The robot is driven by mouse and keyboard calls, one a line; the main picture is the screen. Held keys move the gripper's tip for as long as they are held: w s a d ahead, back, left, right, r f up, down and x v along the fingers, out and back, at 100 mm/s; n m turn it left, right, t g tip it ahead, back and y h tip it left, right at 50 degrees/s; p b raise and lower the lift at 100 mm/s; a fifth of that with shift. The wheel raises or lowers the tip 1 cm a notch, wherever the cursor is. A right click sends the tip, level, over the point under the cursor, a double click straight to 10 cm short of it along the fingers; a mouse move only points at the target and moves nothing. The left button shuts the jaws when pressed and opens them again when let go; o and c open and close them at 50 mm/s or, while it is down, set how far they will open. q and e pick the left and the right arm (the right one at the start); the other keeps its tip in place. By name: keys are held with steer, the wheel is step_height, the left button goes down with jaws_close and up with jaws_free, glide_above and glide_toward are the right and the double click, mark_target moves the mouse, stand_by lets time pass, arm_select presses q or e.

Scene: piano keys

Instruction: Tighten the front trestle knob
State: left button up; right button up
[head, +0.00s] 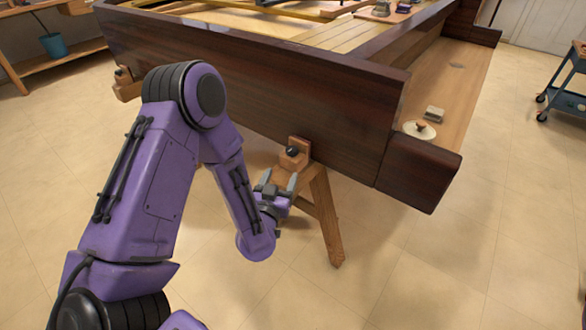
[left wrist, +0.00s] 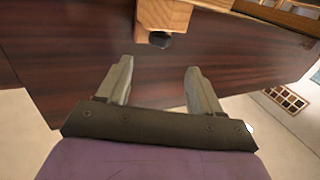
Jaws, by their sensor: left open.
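The front trestle knob (head: 292,151) is a small black knob on the wooden block at the top of the front trestle (head: 325,215), against the dark wooden piano case (head: 260,80). In the left wrist view the knob (left wrist: 160,40) shows at the top, below the pale wooden block (left wrist: 165,14). My left gripper (head: 278,182) is open and empty, just below the knob in the head view. In the left wrist view its two fingers (left wrist: 158,68) are spread apart, with the knob beyond their tips and not between them. My right gripper is not in view.
Another dark knob (head: 122,71) sits on a trestle at the case's far left end. A round pale disc (head: 419,130) and a small block (head: 434,113) lie on the wooden ledge at right. A blue cart (head: 566,95) stands far right. The tiled floor around the trestle is clear.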

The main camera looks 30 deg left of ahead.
mark_target(291, 153)
arm_select(q)
steer(key=x, duration=1)
steer(key=shift+w+r+p, duration=0.1)
steer(key=shift+r+p, duration=0.05)
steer(key=shift+p, duration=0.15)
steer(key=c, duration=1.1)
